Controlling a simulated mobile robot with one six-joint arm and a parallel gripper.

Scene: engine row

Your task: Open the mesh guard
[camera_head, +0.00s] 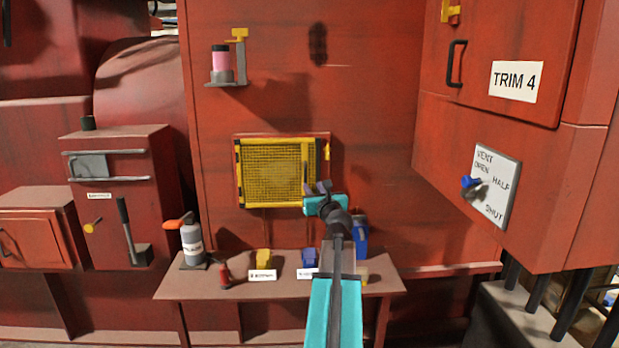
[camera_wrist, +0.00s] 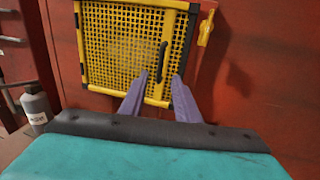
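The mesh guard (camera_head: 270,172) is a yellow mesh panel in a yellow and black frame, set flat and closed in a red surround on the red wall. It also fills the upper middle of the wrist view (camera_wrist: 118,45). A black upright handle (camera_wrist: 162,62) is on its right side. A yellow latch (camera_wrist: 206,28) sits on the surround to the right of the guard. My gripper (camera_wrist: 160,80) has its two purple fingers apart, with nothing between them, just below and in front of the handle. In the head view my gripper (camera_head: 318,187) covers the guard's lower right corner.
A bench (camera_head: 215,287) below the guard carries a grey bottle (camera_head: 192,244), a small red item (camera_head: 225,275), and yellow and blue blocks. A shelf with a pink jar (camera_head: 221,66) is above. A cabinet marked TRIM 4 (camera_head: 515,80) juts out at right.

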